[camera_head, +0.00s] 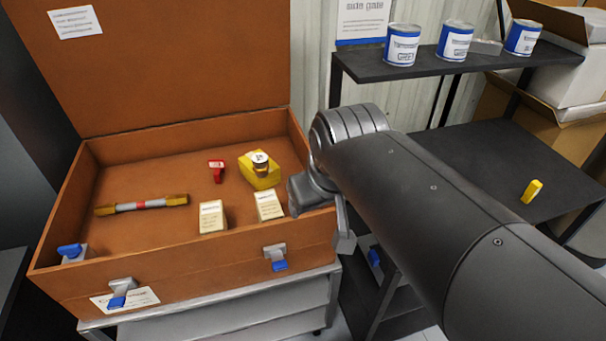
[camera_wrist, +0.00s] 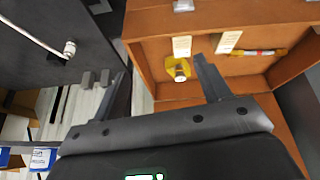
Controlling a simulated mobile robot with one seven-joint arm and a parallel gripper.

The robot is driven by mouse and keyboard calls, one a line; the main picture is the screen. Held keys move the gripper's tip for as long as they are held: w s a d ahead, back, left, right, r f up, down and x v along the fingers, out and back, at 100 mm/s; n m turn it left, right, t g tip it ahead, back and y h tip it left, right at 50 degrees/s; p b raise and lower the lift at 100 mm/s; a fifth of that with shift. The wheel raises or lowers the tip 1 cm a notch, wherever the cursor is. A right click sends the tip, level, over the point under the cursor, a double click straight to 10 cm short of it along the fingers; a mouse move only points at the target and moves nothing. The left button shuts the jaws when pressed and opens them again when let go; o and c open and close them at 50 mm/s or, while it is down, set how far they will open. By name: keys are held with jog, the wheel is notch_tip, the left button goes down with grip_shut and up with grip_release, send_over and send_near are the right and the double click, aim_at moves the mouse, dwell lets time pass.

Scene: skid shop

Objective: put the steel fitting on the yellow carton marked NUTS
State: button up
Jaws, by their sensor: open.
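A yellow carton (camera_head: 262,181) stands inside the open brown case, toward its right side. It also shows in the wrist view (camera_wrist: 170,65). A small round thing with a pale top (camera_head: 259,157) sits on it; I cannot make out whether this is the steel fitting, and the carton's marking is not readable. My gripper (camera_wrist: 160,67) is open, with nothing seen between its fingers. In the head view my arm reaches to the case's right wall and hides much of the gripper. The carton appears beyond and between the fingers in the wrist view.
The case (camera_head: 165,254) also holds a red item (camera_head: 217,171), two cream cartons (camera_head: 212,217) (camera_head: 269,206) and a grey rod with brass ends (camera_head: 127,207). Its raised lid stands behind. A dark rack (camera_head: 460,165) with several cans and a yellow block (camera_head: 532,191) is at right.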

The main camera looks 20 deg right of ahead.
jog(key=s+f, duration=0.1)
jog(key=s+f+m, duration=0.1)
jog(key=s, duration=0.1)
jog(key=shift+s+d, duration=0.15)
jog(key=shift+s, duration=0.05)
jog(key=shift+o, duration=0.2)
jog(key=shift+r, duration=0.1)
dwell(1.2)
